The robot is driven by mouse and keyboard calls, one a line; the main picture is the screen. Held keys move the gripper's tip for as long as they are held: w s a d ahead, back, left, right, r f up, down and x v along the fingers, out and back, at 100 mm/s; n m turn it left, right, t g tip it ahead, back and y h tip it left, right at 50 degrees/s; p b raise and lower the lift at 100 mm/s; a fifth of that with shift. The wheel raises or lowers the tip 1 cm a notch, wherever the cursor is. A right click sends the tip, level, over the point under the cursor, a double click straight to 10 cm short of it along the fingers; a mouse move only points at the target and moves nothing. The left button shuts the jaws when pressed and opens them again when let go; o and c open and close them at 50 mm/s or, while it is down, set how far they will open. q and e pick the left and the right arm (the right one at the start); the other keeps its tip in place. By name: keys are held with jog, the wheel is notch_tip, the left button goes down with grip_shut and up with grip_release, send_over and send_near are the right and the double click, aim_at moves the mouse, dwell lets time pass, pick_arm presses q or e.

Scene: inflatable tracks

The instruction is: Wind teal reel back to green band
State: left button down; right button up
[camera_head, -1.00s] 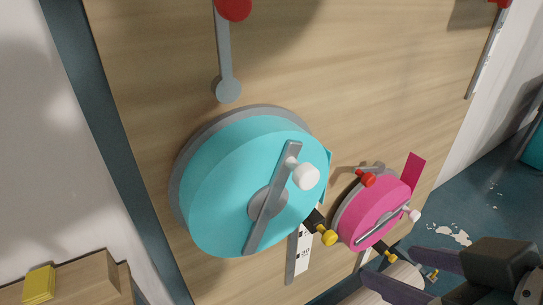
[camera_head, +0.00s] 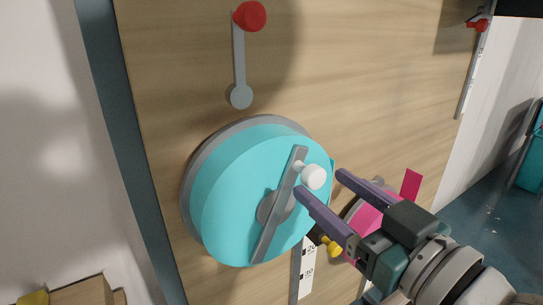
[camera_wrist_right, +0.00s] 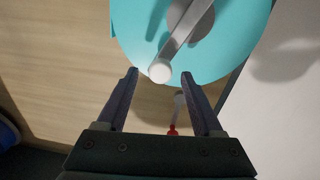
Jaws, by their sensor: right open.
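The teal reel (camera_head: 225,215) is mounted on the wooden board, with a grey crank bar (camera_head: 268,228) across its face. A white knob (camera_head: 313,177) stands out from the bar's upper end. My right gripper (camera_head: 320,183) is open, with its fingertips close to the white knob. In the right wrist view, the knob (camera_wrist_right: 160,72) lies just beyond and between the open fingertips (camera_wrist_right: 160,75), not gripped. I cannot make out a green band. My left gripper is not in view.
A pink reel (camera_head: 360,215) at the right is largely hidden behind my right gripper. A grey lever with a red knob (camera_head: 249,16) is above the teal reel. A yellow block (camera_head: 34,300) is at the lower left.

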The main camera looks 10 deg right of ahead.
aim_at(319, 181)
jog(key=shift+x, duration=1.65)
grip_shut()
